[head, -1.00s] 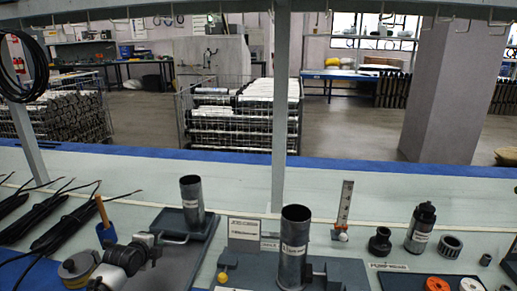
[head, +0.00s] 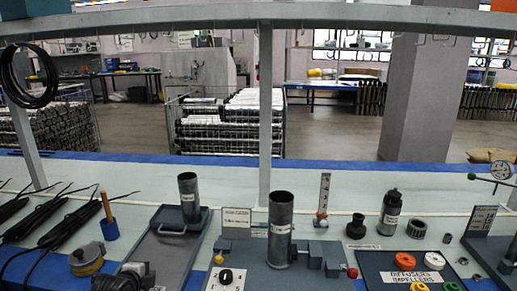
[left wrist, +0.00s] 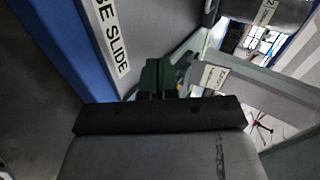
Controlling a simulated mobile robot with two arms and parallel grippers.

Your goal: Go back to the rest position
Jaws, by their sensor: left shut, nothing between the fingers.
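My left gripper (head: 128,272) is at the bottom left edge of the head view, partly cut off by the frame. It is shut and empty, beside the left grey tray (head: 152,262). In the left wrist view its dark fingers (left wrist: 165,78) are close together, with nothing seen held between them. A panel lettered "SLIDE" (left wrist: 112,38) is beside them there. My right gripper is in neither view.
A tall grey pipe (head: 280,230) and a shorter pipe (head: 188,198) stand on trays. A "DIFFUSERS IMPELLERS" tray (head: 375,268) is on the right. A metal post (head: 265,120) rises behind.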

